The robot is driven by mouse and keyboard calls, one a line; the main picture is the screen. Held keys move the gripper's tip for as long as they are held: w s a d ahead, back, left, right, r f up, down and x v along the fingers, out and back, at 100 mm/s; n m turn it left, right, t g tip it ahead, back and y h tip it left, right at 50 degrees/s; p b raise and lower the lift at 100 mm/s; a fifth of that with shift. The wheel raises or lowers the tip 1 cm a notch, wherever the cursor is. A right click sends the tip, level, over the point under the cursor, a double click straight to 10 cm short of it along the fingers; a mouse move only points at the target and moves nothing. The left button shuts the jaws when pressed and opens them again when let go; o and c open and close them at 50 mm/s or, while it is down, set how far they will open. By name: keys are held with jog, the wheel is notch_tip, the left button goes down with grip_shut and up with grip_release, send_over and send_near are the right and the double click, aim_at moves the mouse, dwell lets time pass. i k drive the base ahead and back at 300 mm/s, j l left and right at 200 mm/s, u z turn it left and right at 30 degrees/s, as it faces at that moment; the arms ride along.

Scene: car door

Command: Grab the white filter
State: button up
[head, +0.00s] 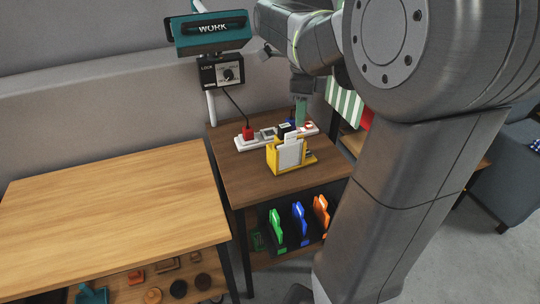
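A white panel (291,154), which looks like the white filter, stands upright at a yellow holder (273,157) on the small dark wooden table (237,170). A second pale piece shows just behind it. My gripper (301,97) points down above the back of this table, behind and a little right of the white panel and apart from it. A green piece (300,113) shows right below the gripper; I cannot tell whether it is held. The finger opening is too small to make out.
A white power strip (244,142) with a red plug (248,132) lies behind the holder. A shelf below holds green (276,225), blue (299,222) and orange (321,212) pieces. A control box with a "WORK" sign (211,29) stands behind. A bare wooden table (110,220) is at left.

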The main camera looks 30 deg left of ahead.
aim_at(290, 152)
jog(key=i+l+u, duration=0.1)
jog(key=u, duration=0.3)
jog(key=i+l+u, duration=0.15)
jog(key=u, duration=0.3)
jog(key=i+l+u, duration=0.2)
jog(key=u, duration=0.2)
jog(key=i+l, duration=0.15)
jog(key=l, duration=0.25)
jog(key=i+l, duration=0.2)
jog(key=l, duration=0.15)
